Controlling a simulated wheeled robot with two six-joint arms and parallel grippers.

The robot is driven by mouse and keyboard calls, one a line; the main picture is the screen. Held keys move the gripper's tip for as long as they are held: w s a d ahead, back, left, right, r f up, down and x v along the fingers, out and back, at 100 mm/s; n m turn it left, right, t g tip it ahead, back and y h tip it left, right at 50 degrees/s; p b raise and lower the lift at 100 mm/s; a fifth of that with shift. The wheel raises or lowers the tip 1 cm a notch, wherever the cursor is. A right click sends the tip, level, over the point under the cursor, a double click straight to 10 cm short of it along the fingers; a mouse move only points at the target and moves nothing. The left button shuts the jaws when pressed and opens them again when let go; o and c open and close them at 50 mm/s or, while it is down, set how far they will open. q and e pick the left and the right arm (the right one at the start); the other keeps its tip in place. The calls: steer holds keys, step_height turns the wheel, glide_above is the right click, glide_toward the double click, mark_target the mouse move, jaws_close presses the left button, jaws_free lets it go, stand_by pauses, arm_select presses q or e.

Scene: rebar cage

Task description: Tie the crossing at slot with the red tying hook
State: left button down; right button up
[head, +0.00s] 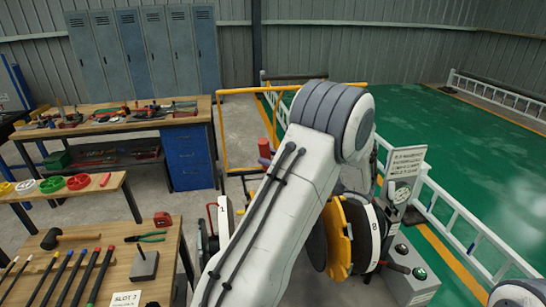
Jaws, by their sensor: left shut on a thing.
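My left arm crosses the middle of the head view. It rises from the bottom, bends at its grey joint, and its far part drops behind it. My left gripper is almost wholly hidden behind this arm; I cannot make out its fingertips or what it holds. The red tying hook cannot be told for sure. A red upright piece (267,122) shows just left of the arm. The crossing is hidden. Behind the arm stand a yellow disc (339,238) and numbered white plates (374,226). My right gripper is out of view.
The near bench holds several coloured rods (70,275), a mallet (66,236), pliers (146,237), a grey block (144,265) and a slot label (126,299). A control box (413,272) and sign (402,172) stand right. White railing (460,230) borders the green floor.

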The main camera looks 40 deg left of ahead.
arm_select(q)
step_height(320, 180, down, 6)
steer(key=b, duration=0.4)
steer(key=shift+f, duration=0.2)
steer(key=shift+s, duration=0.1)
stand_by(0.3)
